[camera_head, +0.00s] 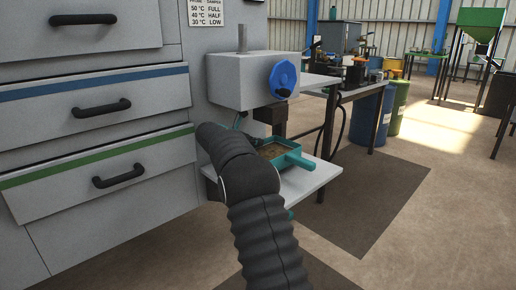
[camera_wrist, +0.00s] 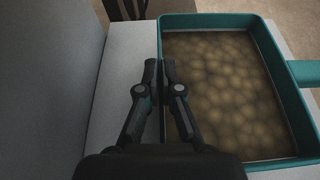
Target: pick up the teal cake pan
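The teal cake pan (camera_head: 297,161) is on the pale shelf (camera_head: 317,178) under the press, partly behind my arm in the head view. It is a rectangular pan with a handle pointing right, filled with brown, lumpy contents. In the wrist view the pan (camera_wrist: 230,18) fills the right half, and its handle runs off the right edge. My gripper (camera_wrist: 160,68) has its fingers close together on either side of the pan's left wall, with the wall between them. The gripper is mostly hidden by my arm in the head view.
The press housing with a blue handwheel (camera_head: 284,78) and a dark ram (camera_head: 270,118) stands above the pan. A grey drawer cabinet (camera_head: 95,130) is close on the left. A workbench (camera_head: 345,93) and blue barrel (camera_head: 371,115) stand behind. The floor at right is open.

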